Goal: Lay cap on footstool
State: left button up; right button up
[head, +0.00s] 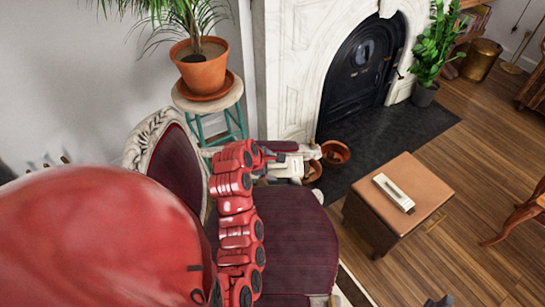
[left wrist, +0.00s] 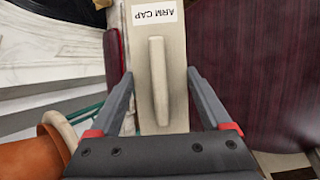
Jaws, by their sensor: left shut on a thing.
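My left gripper (head: 268,158) is shut on a pale cap (head: 287,168), over the near armchair's far arm. In the left wrist view the cap (left wrist: 175,75) is a cream slab with a raised bar and a label reading "ARM CAP". It lies between the two grey fingers of the left gripper (left wrist: 163,95). Whether the cap touches the chair arm I cannot tell. The footstool (head: 430,178), a brown leather block, stands to the right. A similar pale slab (head: 394,192) with a raised bar lies flat on its top.
The armchair has a maroon seat (head: 290,240). A potted plant (head: 201,68) stands on a teal-legged stool behind it. Terracotta pots (head: 335,152) sit beyond the chair arm, by the marble fireplace (head: 290,60). Bare footstool top surrounds the slab. Wood floor lies beyond.

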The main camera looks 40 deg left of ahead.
aim_at(296, 173)
pick_arm(q)
jog(key=shift+s+d, duration=0.15)
jog(key=shift+d, duration=0.1)
jog(key=w+d+f+m+h, duration=0.1)
jog(key=d+m, duration=0.1)
jog(key=w+d+f+m+g+h, duration=0.1)
jog(key=w+d+f+m+h, duration=0.1)
jog(key=d+m, duration=0.1)
jog(key=w+d+f+m+g+h, duration=0.1)
jog(key=w+d+m, duration=0.1)
jog(key=d+m, duration=0.1)
jog(key=shift+f+h, duration=0.15)
jog(key=shift+h, duration=0.15)
jog(key=s+d+f+m+g+h, duration=0.1)
jog(key=s+d+f+m+g, duration=0.1)
jog(key=d+m+g, duration=0.5)
jog(key=shift+s+d+f+m+h, duration=0.15)
jog(key=shift+s+d+m+h, duration=0.2)
jog(key=shift+d+m, duration=1.85)
jog(key=shift+s+a+r+m, duration=0.1)
jog(key=shift+a+r+m, duration=0.1)
jog(key=shift+a+m, duration=0.7)
jog(key=shift+s+d+m+g, duration=0.2)
jog(key=shift+d+m+g, duration=0.05)
jog(key=shift+m+g, duration=0.05)
